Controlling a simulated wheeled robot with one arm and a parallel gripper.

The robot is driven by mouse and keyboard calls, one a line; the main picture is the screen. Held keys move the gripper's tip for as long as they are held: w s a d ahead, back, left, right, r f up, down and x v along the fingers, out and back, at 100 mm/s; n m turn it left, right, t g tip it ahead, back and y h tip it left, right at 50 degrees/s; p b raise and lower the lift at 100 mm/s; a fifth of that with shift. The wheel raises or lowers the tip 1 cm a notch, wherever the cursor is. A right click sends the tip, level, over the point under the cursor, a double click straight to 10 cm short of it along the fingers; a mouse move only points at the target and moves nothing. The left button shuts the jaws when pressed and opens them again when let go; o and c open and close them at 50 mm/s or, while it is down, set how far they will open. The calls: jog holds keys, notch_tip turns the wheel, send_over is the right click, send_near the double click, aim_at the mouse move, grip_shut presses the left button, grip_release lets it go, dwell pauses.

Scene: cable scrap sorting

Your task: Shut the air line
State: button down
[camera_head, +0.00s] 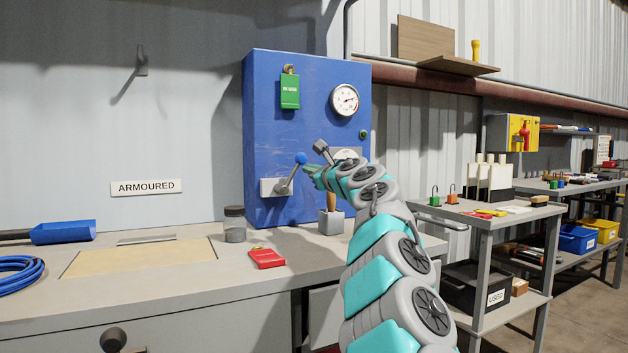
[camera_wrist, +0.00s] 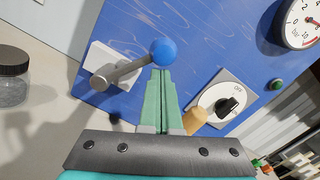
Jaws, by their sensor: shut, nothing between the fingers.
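A lever (camera_head: 287,180) with a blue ball knob (camera_head: 300,158) sits on a pale plate (camera_head: 268,187) on the front of the blue cabinet (camera_head: 262,120). The lever slants up to the right from its pivot. In the wrist view the ball (camera_wrist: 165,52) is just beyond my fingertips. My gripper (camera_head: 309,170) has green fingers, shut together and empty, close to the ball; I cannot tell whether they touch it. A round gauge (camera_head: 344,100) is on the cabinet above right. A black rotary switch (camera_wrist: 230,105) is right of my fingers.
A green padlock or tag (camera_head: 290,92) hangs high on the cabinet. A grey shelf unit (camera_head: 484,222) is on the right.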

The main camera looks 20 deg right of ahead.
jog(key=n, duration=0.1)
jog(key=a+r+n, duration=0.1)
jog(key=shift+a+r+n, duration=0.2)
jog(key=shift+a+n, duration=0.1)
jog(key=shift+n, duration=0.1)
jog(key=shift+a+r+n+y, duration=0.15)
jog(key=shift+a+r+n, duration=0.15)
jog(key=shift+a+n, duration=0.45)
jog(key=shift+a+r+n+y, duration=0.15)
jog(key=shift+a+r+n, duration=0.2)
jog(key=shift+n, duration=0.7)
jog(key=shift+f, duration=0.1)
jog(key=shift+s+a+f+b, duration=0.1)
jog(key=shift+b, duration=0.2)
